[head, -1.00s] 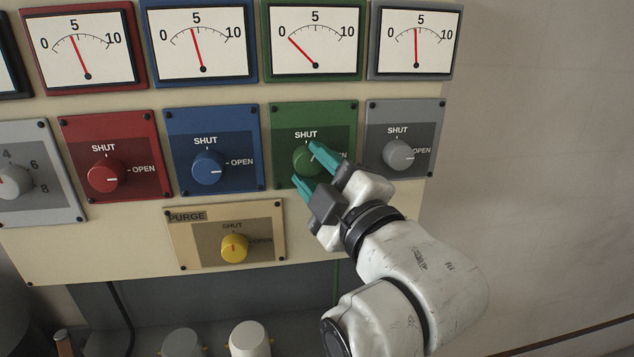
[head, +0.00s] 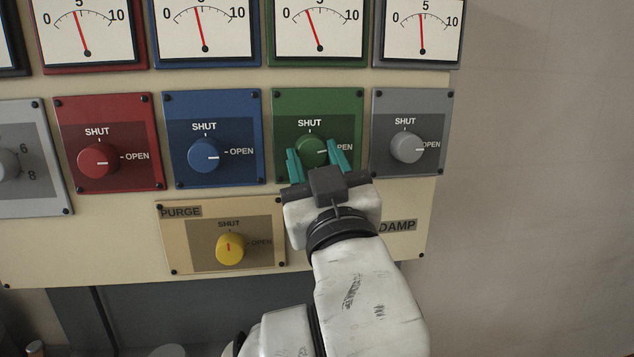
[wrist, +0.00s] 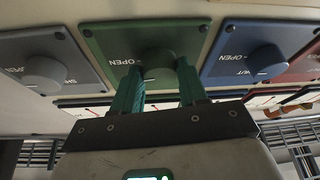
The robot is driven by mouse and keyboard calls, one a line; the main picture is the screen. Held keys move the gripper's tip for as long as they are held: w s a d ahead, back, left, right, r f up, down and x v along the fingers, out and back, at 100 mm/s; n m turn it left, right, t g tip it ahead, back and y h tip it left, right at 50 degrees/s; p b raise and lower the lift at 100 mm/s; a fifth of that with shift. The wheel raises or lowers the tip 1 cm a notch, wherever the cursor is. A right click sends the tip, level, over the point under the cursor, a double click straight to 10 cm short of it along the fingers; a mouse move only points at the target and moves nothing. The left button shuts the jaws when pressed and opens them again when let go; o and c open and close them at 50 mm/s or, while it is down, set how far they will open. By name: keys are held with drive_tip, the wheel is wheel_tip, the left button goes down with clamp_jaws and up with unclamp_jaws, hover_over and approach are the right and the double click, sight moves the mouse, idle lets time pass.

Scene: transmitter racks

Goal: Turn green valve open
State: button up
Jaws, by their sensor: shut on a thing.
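The green valve knob (head: 312,148) sits on the green plate (head: 283,108). Its white pointer mark points right, toward OPEN. My gripper (head: 314,152) comes from below with its teal fingers on either side of the knob, shut on it. In the wrist view the knob (wrist: 158,62) sits between the two fingertips. The right finger partly covers the word OPEN in the head view. The green-framed gauge (head: 340,26) above has its needle left of 5, clear of 0.
The red knob (head: 99,160), blue knob (head: 206,156) and grey knob (head: 407,147) on nearby plates point right toward OPEN. The yellow PURGE knob (head: 230,249), below left of my gripper, points up at SHUT. Bare wall (head: 540,180) lies to the right.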

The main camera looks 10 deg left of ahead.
drive_tip(key=shift+a+f+m+t+h+b, duration=0.15)
drive_tip(key=shift+m+h+b, duration=0.3)
drive_tip(key=shift+m, duration=0.35)
drive_tip(key=shift+f+m+t+h+b, duration=0.15)
drive_tip(key=shift+m+h+b, duration=0.1)
drive_tip(key=shift+m+b, duration=0.45)
drive_tip(key=shift+r, duration=0.2)
drive_tip(key=o, duration=1.1)
drive_tip(key=shift+c, duration=0.2)
drive_tip(key=b+v, duration=0.1)
drive_tip(key=v, duration=0.9)
drive_tip(key=shift+s, duration=0.35)
drive_tip(key=shift+f, duration=0.15)
